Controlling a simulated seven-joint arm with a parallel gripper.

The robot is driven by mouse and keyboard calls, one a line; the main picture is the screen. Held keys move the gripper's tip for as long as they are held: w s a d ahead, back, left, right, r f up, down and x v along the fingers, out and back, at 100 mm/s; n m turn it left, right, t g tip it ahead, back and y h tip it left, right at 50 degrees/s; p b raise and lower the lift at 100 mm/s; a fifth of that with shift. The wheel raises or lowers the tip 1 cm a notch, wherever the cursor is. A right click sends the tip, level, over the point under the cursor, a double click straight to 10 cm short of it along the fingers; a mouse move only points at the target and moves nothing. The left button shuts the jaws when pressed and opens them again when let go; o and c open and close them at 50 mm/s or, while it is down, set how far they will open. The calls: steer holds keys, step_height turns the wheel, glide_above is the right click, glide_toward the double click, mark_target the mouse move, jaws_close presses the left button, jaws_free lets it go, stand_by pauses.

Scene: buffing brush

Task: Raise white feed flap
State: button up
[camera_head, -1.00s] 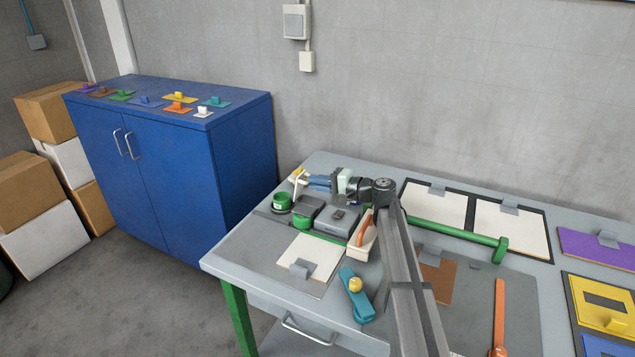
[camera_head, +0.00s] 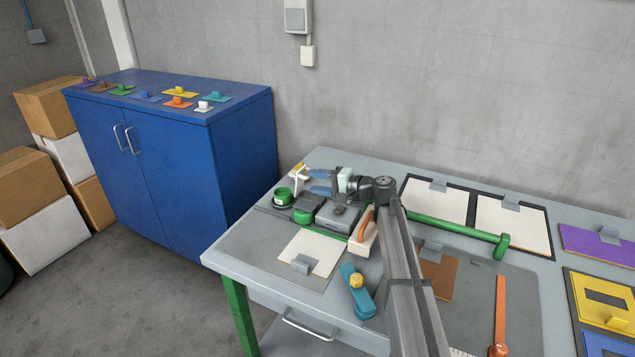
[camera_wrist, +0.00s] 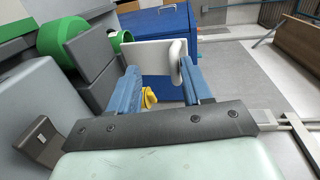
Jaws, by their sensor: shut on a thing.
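The white feed flap (camera_head: 301,174) is a small white plate near the table's far left corner, beside the dark grey machine (camera_head: 338,215). In the wrist view, the flap (camera_wrist: 150,57) is tilted up, with a rounded white bar (camera_wrist: 178,60) at its right edge. My gripper (camera_head: 313,182) reaches it from the right, its blue fingers apart. The exact contact is partly hidden. A yellow part (camera_wrist: 149,98) shows between the fingers, below the plate.
Green round parts (camera_head: 283,197) sit close left of my gripper. The blue cabinet (camera_head: 175,165) stands beyond the table's left edge.

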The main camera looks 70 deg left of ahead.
steer(key=v, duration=1.3)
steer(key=shift+w+d, duration=0.15)
steer(key=shift+w, duration=0.05)
